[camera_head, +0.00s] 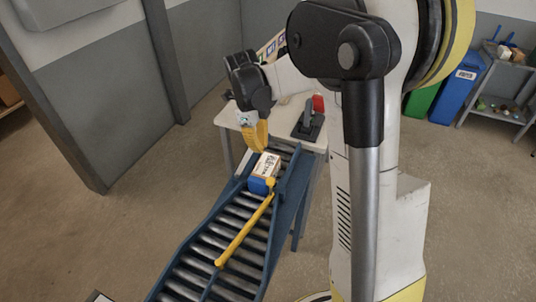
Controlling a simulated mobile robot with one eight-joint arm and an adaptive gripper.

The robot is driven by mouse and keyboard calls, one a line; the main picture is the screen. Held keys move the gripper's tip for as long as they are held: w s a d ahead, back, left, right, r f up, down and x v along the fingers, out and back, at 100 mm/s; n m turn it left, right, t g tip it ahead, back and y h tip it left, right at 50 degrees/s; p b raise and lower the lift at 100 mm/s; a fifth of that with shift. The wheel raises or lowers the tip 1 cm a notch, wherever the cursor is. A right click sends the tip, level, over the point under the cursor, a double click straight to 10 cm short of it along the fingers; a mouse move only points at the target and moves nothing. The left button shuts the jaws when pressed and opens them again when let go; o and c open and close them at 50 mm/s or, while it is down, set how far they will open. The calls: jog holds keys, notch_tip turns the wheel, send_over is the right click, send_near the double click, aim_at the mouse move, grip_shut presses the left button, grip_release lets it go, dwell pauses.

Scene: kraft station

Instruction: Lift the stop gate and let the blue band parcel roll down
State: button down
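The parcel (266,165) is a small white and tan box with dark print and a blue part at its lower end. It rests near the upper end of the roller conveyor (283,228). A long yellow bar (242,234), which looks like the stop gate's lever, starts beside the parcel's lower right corner. It slants down to the left over the rollers. My gripper (259,148) has yellow fingers and hangs just above and behind the parcel, apart from the bar. The small view does not show the gap between its fingers.
A white table (228,118) stands behind the conveyor's top, with a black device with a red part (310,119) on it. Blue (458,90) and green (421,101) bins and a grey shelf (490,115) stand at the back right. The floor left of the conveyor is clear.

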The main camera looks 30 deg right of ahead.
jog(key=w+a+r+p, duration=0.1)
jog(key=w+a+r, duration=0.1)
jog(key=w+a, duration=0.2)
jog(key=shift+w+a+r, duration=0.35)
jog(key=shift+w, duration=0.7)
jog(key=shift+a, duration=0.1)
jog(key=shift+w+r, duration=0.1)
jog(key=shift+r, duration=0.05)
notch_tip(320, 180, up, 12)
jog(key=a, duration=0.1)
jog(key=shift+w, duration=0.15)
